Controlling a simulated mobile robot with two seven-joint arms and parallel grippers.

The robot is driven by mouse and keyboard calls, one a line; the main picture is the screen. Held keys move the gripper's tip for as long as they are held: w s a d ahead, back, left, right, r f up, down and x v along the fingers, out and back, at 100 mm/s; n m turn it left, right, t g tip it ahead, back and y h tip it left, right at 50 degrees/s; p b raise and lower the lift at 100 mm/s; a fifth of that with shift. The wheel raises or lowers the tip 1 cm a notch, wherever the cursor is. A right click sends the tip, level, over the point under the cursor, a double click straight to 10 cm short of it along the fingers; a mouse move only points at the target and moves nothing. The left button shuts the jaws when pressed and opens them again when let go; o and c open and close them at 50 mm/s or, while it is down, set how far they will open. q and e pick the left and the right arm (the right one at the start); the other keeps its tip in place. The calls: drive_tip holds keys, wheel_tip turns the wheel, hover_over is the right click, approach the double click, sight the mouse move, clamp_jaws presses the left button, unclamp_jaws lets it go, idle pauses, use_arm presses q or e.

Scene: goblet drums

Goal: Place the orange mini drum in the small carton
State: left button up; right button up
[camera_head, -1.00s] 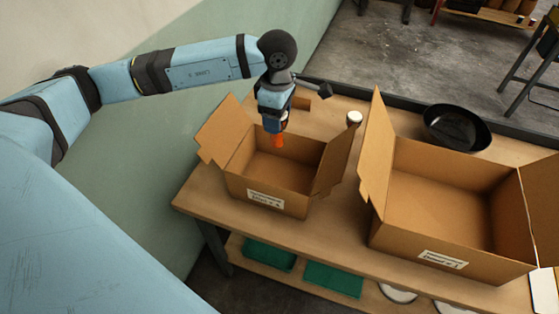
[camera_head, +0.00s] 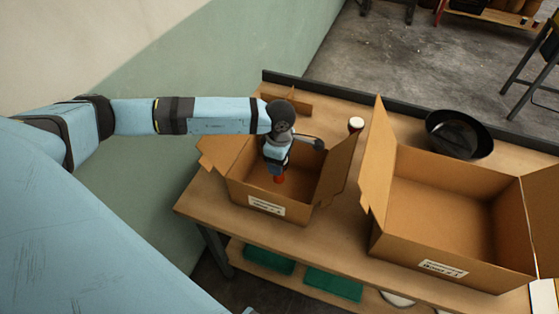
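The small carton (camera_head: 256,208) stands open on the left part of the workbench, its flaps spread outward and a white label on its front. My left gripper (camera_head: 279,172) points down into the carton's opening. An orange mini drum (camera_head: 279,180) shows at its fingertips, below the rim level as seen from here. The gripper appears shut on the drum; its fingers are partly hidden by the wrist. I cannot tell whether the drum touches the carton floor. My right gripper is not in view.
A larger open carton (camera_head: 440,268) stands to the right on the workbench (camera_head: 330,235). A black bowl (camera_head: 458,134) lies behind it. A small white-topped drum (camera_head: 355,125) stands behind the small carton's right flap. Green bins (camera_head: 333,284) sit on the lower shelf.

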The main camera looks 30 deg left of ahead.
use_arm(q)
wheel_tip(320, 180, down, 4)
drive_tip(key=shift+f, duration=0.25)
drive_tip(key=shift+f, duration=0.25)
drive_tip(key=o, duration=0.9)
drive_tip(key=shift+r, duration=0.1)
drive_tip(key=shift+r, duration=0.1)
